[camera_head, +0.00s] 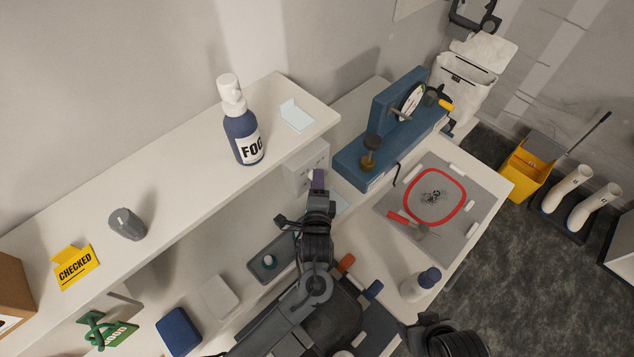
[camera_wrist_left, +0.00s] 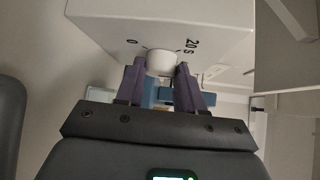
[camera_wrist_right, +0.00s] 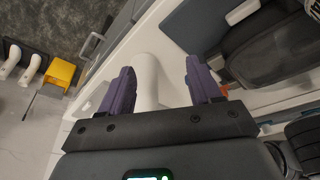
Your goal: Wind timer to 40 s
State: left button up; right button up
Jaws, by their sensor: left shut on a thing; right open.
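The timer is a white box (camera_head: 302,168) under the shelf, partly hidden behind my left gripper in the head view. In the left wrist view the timer (camera_wrist_left: 205,22) shows a face with the marks "0" and "20 s". Its round white knob (camera_wrist_left: 161,63) sits between the purple fingers of my left gripper (camera_wrist_left: 161,72), which is shut on it. My left gripper (camera_head: 318,177) also shows in the head view. A pointer on the knob cannot be made out. My right gripper (camera_wrist_right: 157,78) is open, with a pale rounded shape beyond its fingers.
A shelf (camera_head: 185,145) with a blue spray bottle (camera_head: 243,136) overhangs the bench left of the timer. A blue press-like stand (camera_head: 385,140) is close on the right.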

pick_arm(q)
jog(key=o, duration=1)
jog(key=shift+o, duration=0.2)
jog(key=shift+s, duration=0.1)
jog(key=s, duration=0.3)
jog(key=s+r, duration=0.1)
jog(key=s, duration=0.6)
jog(key=shift+s+d+r, duration=0.1)
jog(key=shift+s+r, duration=0.1)
jog(key=shift+s, duration=0.1)
